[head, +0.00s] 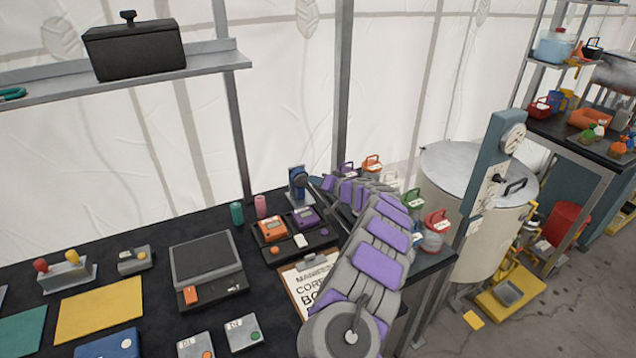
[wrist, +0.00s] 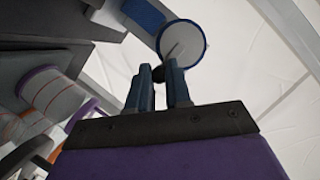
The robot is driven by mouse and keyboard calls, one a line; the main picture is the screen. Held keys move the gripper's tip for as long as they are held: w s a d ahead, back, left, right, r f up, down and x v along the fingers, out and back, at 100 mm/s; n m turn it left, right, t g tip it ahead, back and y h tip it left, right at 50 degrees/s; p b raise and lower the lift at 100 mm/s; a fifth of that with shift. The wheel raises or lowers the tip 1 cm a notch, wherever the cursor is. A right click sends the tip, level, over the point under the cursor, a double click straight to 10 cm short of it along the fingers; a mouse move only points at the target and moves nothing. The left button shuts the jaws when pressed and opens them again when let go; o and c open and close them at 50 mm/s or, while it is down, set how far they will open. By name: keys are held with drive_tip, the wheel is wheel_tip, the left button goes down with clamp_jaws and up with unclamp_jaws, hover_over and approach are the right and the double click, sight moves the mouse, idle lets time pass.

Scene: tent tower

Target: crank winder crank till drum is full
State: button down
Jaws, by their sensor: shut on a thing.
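The winder (head: 297,186) stands at the back of the black bench, a small blue unit on a grey upright plate. In the wrist view its round drum or disc (wrist: 182,44) shows a pale face with a blue rim. My gripper (wrist: 160,78) has its two blue fingers shut on a small dark knob, the crank handle (wrist: 158,74), in front of the disc. My purple and grey arm reaches across the bench to the winder and hides part of it in the head view. How full the drum is cannot be told.
Orange and purple boxes (head: 272,229) sit on a dark tray beside the winder. Teal and pink cylinders (head: 237,214) stand to its left. A clipboard (head: 305,280) lies under my arm. Several coloured-lidded jars (head: 412,203) stand right of my arm, before a large drum vessel (head: 460,225).

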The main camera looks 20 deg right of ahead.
drive_tip(key=f+m, duration=0.1)
drive_tip(key=f+m+t+y, duration=0.1)
drive_tip(key=m, duration=0.1)
drive_tip(key=shift+d+y, duration=0.1)
drive_tip(key=shift+y, duration=0.2)
drive_tip(key=shift+a+f+m+t+y, duration=0.25)
drive_tip(key=shift+f+m+t+y, duration=0.15)
drive_tip(key=shift+m, duration=0.7)
drive_tip(key=shift+a+f+m+t+y, duration=0.2)
drive_tip(key=shift+f+m+t+y, duration=0.15)
drive_tip(key=shift+m, duration=0.75)
drive_tip(key=c, duration=1.1)
unclamp_jaws()
drive_tip(key=shift+o, duration=0.2)
drive_tip(key=shift+r, duration=0.1)
